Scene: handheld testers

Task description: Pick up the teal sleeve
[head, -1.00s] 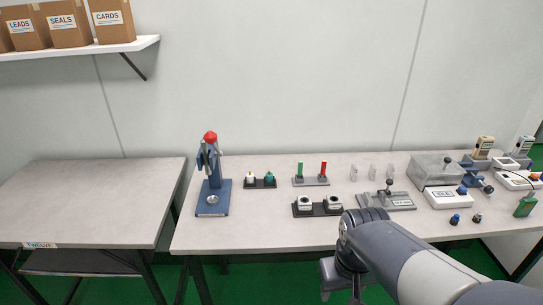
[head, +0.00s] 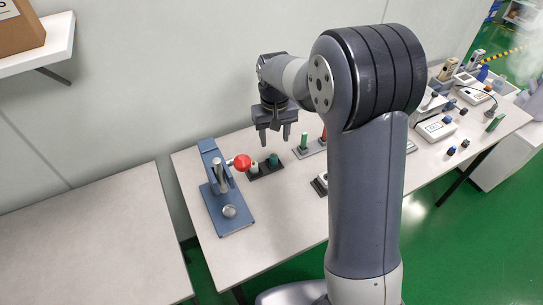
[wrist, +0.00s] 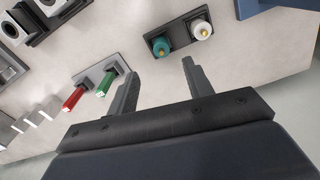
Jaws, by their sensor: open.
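The teal sleeve (head: 273,160) stands upright in a small dark holder (head: 264,172), to the right of a white sleeve (head: 254,168). In the wrist view the teal sleeve (wrist: 160,47) lies just beyond the gap between the fingertips, with the white sleeve (wrist: 201,30) on its right. A small orange tip shows on top of each. My gripper (head: 275,136) points down above the holder, apart from it. The wrist view shows its two fingers (wrist: 159,72) spread and empty.
A blue press (head: 228,196) with a red knob (head: 242,162) stands just left of the holder. A stand with a green piece (wrist: 105,84) and a red piece (wrist: 74,98) is on the other side. More devices fill the bench's far right.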

